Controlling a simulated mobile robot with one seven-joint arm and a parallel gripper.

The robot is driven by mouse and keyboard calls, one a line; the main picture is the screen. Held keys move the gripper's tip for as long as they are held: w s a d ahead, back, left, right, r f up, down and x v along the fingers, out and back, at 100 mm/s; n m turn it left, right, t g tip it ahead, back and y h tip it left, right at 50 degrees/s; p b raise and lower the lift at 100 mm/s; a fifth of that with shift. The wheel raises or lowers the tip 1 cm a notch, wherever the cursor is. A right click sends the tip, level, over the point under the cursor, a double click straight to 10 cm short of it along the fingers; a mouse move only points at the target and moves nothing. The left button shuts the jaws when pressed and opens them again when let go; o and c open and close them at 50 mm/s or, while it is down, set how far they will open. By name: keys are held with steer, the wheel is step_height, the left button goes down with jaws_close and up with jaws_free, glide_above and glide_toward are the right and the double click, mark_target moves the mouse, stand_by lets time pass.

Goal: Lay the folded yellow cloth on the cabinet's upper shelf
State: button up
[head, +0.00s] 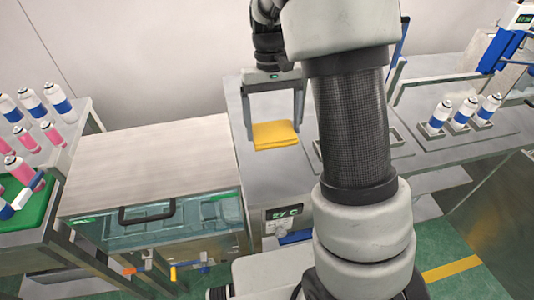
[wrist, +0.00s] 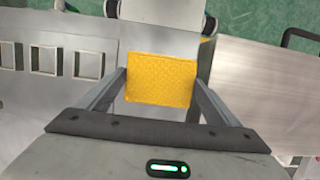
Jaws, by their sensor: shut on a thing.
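The folded yellow cloth (head: 274,134) is between the fingers of my gripper (head: 275,138) in the head view. My gripper is shut on it, with a finger at each side edge. In the wrist view the cloth (wrist: 161,79) lies flat across the gap between the two fingertips (wrist: 161,84). It is over the grey metal bench; I cannot tell whether it touches the bench top. The cabinet (head: 150,190) stands to the left of the bench, with a pale top, a clear front and a dark handle (head: 147,211). Its inner shelves are hard to make out behind the front.
Several cans (head: 461,112) stand in holders on the right bench. The cabinet's top (head: 140,160) is bare.

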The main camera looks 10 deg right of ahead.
steer(key=f+b, duration=0.1)
steer(key=b, duration=0.1)
steer(key=shift+d+b, duration=0.15)
steer(key=shift+b, duration=0.25)
steer(key=shift+f, duration=0.15)
step_height(320, 180, down, 9)
steer(key=shift+f+b, duration=0.15)
steer(key=shift+b, duration=0.75)
steer(key=shift+f, duration=0.1)
steer(key=o, duration=0.9)
